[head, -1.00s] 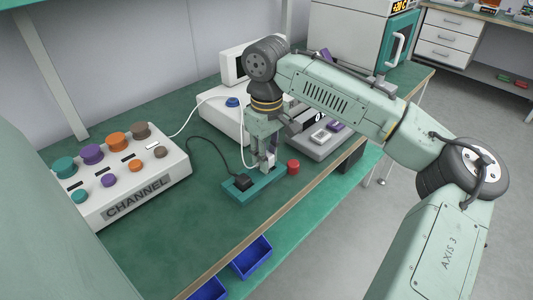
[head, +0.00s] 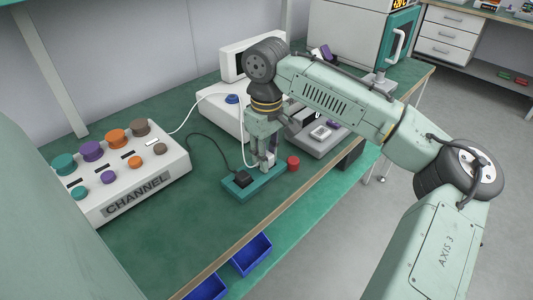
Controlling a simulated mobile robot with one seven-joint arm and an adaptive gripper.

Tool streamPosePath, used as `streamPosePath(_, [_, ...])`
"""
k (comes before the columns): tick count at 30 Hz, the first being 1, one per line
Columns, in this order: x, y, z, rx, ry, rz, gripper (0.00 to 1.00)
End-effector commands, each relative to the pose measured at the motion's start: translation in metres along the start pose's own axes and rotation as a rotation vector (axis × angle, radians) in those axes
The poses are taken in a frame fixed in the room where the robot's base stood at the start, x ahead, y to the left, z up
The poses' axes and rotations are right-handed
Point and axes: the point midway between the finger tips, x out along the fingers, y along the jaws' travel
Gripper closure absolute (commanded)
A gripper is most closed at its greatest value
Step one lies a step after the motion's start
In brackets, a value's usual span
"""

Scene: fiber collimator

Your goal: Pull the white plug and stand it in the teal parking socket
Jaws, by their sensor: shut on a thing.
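The white plug (head: 266,163) is low between the fingers of my gripper (head: 268,161), which is shut on it. A white cable runs from the plug area up and to the left. The plug is over the right part of a teal block (head: 257,187) on the green bench. I cannot tell whether the plug is seated in the block or just above it. A black plug (head: 242,180) with a dark cable stands in the left part of the same block. The fingers partly hide the white plug and the block's right end.
A white CHANNEL box (head: 125,180) with coloured knobs is at the left. A white instrument (head: 222,108) and a grey device (head: 318,140) stand behind. Blue bins (head: 251,254) sit below the bench's front edge. The bench front-left is clear.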

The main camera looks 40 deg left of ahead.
Motion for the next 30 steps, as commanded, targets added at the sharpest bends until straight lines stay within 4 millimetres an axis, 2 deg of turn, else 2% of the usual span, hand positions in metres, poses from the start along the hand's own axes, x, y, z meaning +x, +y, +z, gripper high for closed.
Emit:
streamPosePath(23, [0.017,-0.002,0.000,-0.002,-0.004,-0.006,1.00])
streamPosePath(24, [0.017,-0.002,0.000,-0.002,-0.004,-0.006,0.75])
streamPosePath(30, [0.018,-0.002,0.000,-0.003,-0.004,-0.007,0.62])
